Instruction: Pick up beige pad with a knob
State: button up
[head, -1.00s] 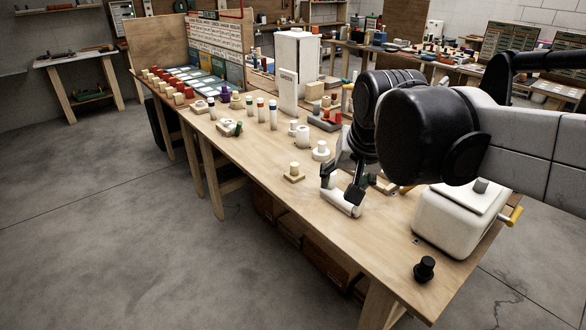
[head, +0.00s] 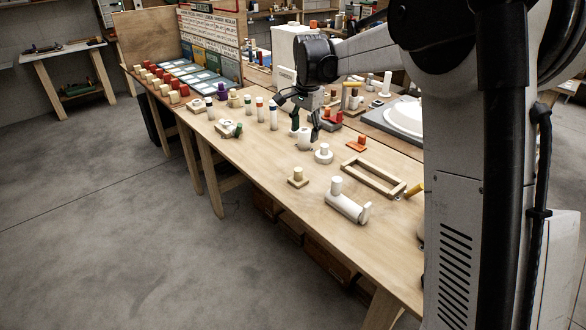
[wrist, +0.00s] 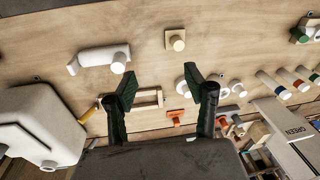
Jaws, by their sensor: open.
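The beige pad with a knob (head: 298,178) is a small square light-wood plate with a short round knob on top. It lies flat near the table's front edge, left of the white tube piece. In the wrist view the pad (wrist: 176,40) shows at upper middle, beyond my fingertips, with nothing touching it. My gripper (head: 304,123) is open, farther back along the table than the pad, in front of a white ring-shaped piece. Its two dark-green fingers (wrist: 161,80) are spread apart in the wrist view, with nothing held between them.
A white tube piece (head: 347,205), a white round knob piece (head: 323,155), an orange knob piece (head: 357,143) and a wooden frame (head: 374,177) lie around the pad. A white box (wrist: 38,125) stands at left in the wrist view. Bare tabletop surrounds the pad.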

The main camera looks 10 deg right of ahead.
aim_at(298, 169)
jog(key=w+f+m+g+p, duration=0.2)
jog(key=w+f+m, duration=0.1)
jog(key=w+f, duration=0.6)
notch_tip(298, 169, down, 9)
jog(key=shift+w+r, duration=0.15)
jog(key=shift+d+f+p, duration=0.15)
jog(key=shift+f+p, duration=0.45)
jog(key=shift+f, duration=2.1)
grip_shut()
jog(key=shift+r, duration=0.1)
jog(key=shift+r, duration=0.4)
jog(key=r, duration=0.3)
jog(key=shift+s+a+r+b, duration=0.35)
jog(key=s+a+r, duration=0.6)
jog(key=s+a, duration=0.1)
jog(key=shift+s+a+r+b, duration=0.2)
jog(key=shift+s+a+b, duration=0.1)
jog(key=shift+b, duration=0.1)
